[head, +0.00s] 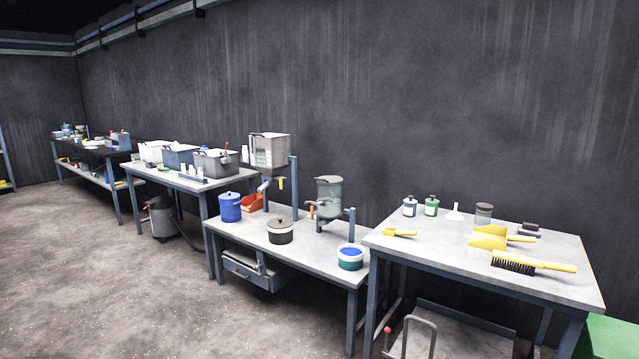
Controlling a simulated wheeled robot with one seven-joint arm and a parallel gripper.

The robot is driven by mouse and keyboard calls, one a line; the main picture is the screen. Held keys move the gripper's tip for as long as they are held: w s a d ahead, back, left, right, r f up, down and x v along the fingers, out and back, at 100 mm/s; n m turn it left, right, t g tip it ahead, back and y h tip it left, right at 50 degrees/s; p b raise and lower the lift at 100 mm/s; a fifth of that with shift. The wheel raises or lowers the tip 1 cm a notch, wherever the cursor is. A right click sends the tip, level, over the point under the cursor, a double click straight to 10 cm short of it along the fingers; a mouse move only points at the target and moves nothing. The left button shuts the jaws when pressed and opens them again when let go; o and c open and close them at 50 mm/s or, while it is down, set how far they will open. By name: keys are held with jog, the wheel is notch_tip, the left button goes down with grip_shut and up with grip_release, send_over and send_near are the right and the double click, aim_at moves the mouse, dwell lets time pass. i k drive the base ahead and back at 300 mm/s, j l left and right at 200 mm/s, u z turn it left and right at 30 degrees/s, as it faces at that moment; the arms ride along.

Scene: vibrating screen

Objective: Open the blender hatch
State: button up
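I cannot tell for certain which thing is the blender. A grey-green cylindrical vessel (328,195) stands on a blue post stand on the middle table, with a small orange part at its lower left. To its left, a pale box-shaped hopper (268,150) is mounted on another blue post, with a spout and a yellow handle (281,183) below it. Any hatch on either is too small to make out, so I cannot tell whether it is open or shut. My gripper is not in view.
The middle table (315,258) also holds a blue canister (230,206), a dark lidded pot (280,231) and a blue-filled tub (350,256). The right table (440,259) holds a brush (530,263) and yellow scoops (488,237). A cart handle (420,318) stands below. Floor at left is clear.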

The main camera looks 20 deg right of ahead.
aim_at(325, 178)
jog(key=i+l, duration=0.1)
jog(key=i, duration=0.4)
jog(key=i+l+u, duration=0.1)
jog(key=i, duration=0.4)
jog(key=i+l, duration=0.15)
jog(key=i, duration=0.35)
jog(key=i+l, duration=0.15)
jog(key=i, duration=0.35)
jog(key=i+l+u, duration=0.1)
jog(key=i, duration=0.4)
jog(key=i+l, duration=0.25)
jog(key=i, duration=0.25)
jog(key=i+l+u, duration=0.1)
jog(key=i, duration=0.4)
jog(key=i+l, duration=0.3)
jog(key=i, duration=0.2)
